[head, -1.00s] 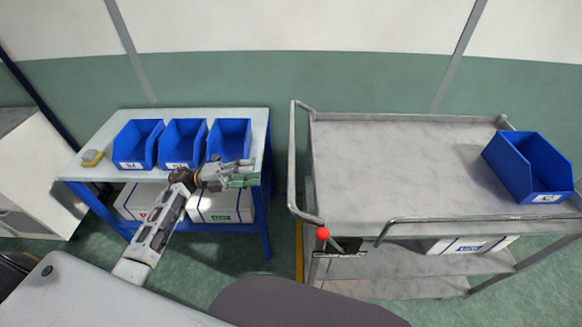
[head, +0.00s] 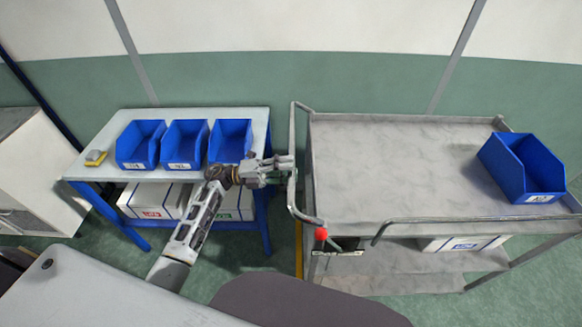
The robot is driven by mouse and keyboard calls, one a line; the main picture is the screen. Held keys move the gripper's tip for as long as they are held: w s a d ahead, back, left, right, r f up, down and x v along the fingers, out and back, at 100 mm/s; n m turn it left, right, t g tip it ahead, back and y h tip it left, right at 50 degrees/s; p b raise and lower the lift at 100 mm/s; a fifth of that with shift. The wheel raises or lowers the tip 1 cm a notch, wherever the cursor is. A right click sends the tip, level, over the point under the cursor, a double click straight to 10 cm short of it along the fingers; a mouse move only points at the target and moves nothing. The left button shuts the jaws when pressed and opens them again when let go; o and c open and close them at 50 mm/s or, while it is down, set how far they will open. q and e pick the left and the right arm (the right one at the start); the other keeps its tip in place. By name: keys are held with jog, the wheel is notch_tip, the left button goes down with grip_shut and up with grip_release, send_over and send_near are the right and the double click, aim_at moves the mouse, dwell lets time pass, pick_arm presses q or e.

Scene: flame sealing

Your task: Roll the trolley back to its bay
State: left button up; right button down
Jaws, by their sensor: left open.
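The grey metal trolley (head: 400,165) stands at the right, with a push handle (head: 292,160) on its left end. A red knob (head: 321,233) on a lever shows at its near left corner. A blue bin (head: 522,167) sits on its top at the right. My left gripper (head: 288,171) is open at the push handle, with its fingertips at or around the bar; I cannot tell whether they touch it. My right gripper is not in view.
A blue-legged table (head: 95,168) with several blue bins (head: 184,146) stands left of the trolley, close to it. A yellow floor line (head: 299,252) shows between them. A white box (head: 462,244) lies on the trolley's lower shelf. A white cabinet (head: 35,170) stands far left.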

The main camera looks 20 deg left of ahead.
pick_arm(q)
jog(key=shift+w+d+r, duration=0.15)
jog(key=shift+w+d, duration=0.05)
jog(key=shift+d, duration=0.4)
grip_shut()
